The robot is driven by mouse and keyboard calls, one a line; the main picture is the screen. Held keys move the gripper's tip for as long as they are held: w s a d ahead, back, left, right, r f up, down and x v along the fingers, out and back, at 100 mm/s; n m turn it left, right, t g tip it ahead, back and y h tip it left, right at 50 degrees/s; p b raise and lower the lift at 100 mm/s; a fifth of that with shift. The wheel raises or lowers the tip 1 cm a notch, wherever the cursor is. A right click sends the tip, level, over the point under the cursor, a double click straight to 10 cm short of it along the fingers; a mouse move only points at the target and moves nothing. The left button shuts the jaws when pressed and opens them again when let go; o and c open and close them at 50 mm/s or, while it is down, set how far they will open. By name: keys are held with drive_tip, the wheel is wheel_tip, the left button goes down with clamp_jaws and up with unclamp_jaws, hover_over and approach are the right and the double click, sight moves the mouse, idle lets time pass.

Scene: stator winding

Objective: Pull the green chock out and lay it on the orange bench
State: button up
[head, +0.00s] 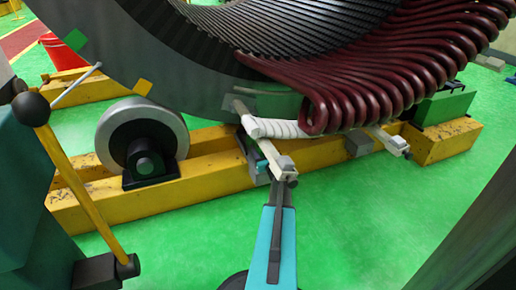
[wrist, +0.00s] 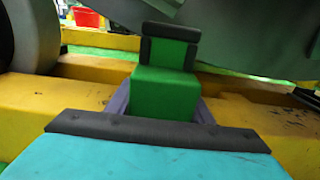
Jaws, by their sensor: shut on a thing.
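The green chock (wrist: 165,92) is in the middle of the wrist view, with black pads around its top end. It stands at the yellow beam, below the large grey ring of the stator. My gripper (wrist: 163,98) has a grey finger at each side of the chock and is shut on it. The teal body behind the fingers fills the bottom of the wrist view. In the head view the jaws and this chock are not clear, behind white bars. I see no bench that I can name as the orange one.
A grey roller (head: 145,150) sits on the yellow beam (head: 215,182) at left. Dark red coils (head: 385,75) overhang at right. A white-wrapped piece (head: 275,128) lies below them. Another green block (head: 440,106) stands at the right end. A lever (head: 82,195) rises at left. Green floor (head: 380,215) is clear in front.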

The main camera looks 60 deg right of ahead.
drive_tip(key=shift+s+a, duration=0.2)
drive_tip(key=shift+s, duration=0.15)
drive_tip(key=o, duration=1.6)
drive_tip(key=shift+a, duration=0.1)
drive_tip(key=shift+s+a+p, duration=0.3)
drive_tip(key=shift+s+a, duration=0.15)
drive_tip(key=shift+s, duration=0.15)
drive_tip(key=p+v, duration=0.3)
drive_tip(key=v, duration=0.9)
drive_tip(key=shift+p, duration=0.4)
